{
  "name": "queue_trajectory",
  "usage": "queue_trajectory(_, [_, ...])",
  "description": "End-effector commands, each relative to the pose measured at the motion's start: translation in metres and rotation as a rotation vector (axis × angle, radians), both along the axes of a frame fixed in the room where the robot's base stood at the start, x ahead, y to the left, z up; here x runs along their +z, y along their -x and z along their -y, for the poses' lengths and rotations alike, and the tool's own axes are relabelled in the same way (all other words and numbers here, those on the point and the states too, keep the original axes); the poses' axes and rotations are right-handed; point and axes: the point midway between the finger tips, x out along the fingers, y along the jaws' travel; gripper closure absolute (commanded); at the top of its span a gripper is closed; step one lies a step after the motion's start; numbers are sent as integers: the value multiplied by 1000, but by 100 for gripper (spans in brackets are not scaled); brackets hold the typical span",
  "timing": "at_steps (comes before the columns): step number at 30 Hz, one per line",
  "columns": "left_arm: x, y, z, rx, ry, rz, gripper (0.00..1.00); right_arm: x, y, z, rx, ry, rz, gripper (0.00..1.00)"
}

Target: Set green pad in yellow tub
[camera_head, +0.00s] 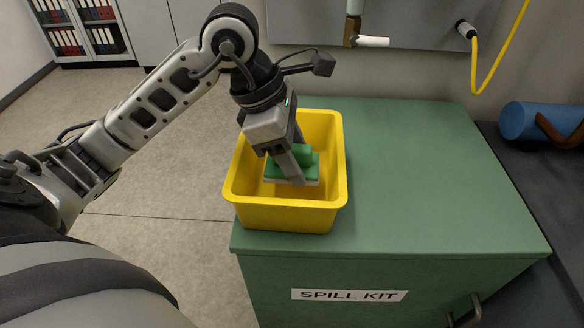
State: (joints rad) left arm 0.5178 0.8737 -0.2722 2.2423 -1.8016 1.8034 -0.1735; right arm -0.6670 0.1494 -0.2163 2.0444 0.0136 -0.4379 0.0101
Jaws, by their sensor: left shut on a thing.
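The yellow tub (287,213) stands upright on the left part of the green cabinet top, near its edge. The green pad (311,172) has a raised green grip on top and a pale underside. It is inside the tub's opening, level as far as I can see. My left gripper (295,168) reaches down into the tub from above and is shut on the green pad. Its fingers hide part of the pad. I cannot tell whether the pad touches the tub floor. My right gripper is not in view.
The green cabinet (430,190) labelled "SPILL KIT" has a clear top to the right of the tub. A blue roll (530,121) lies on a dark surface at the far right. A yellow hose (490,75) hangs on the back wall. Open floor lies to the left.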

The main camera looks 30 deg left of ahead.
Motion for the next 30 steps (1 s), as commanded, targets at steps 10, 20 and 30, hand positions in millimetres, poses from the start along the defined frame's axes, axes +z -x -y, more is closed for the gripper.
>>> queue_trajectory(10, [-34,-6,-11,0,2,-5,71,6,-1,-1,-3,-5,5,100])
queue_trajectory(20, [-46,-8,-11,-1,1,2,71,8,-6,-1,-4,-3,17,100])
queue_trajectory(30, [-49,-8,-11,-1,2,1,25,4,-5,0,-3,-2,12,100])
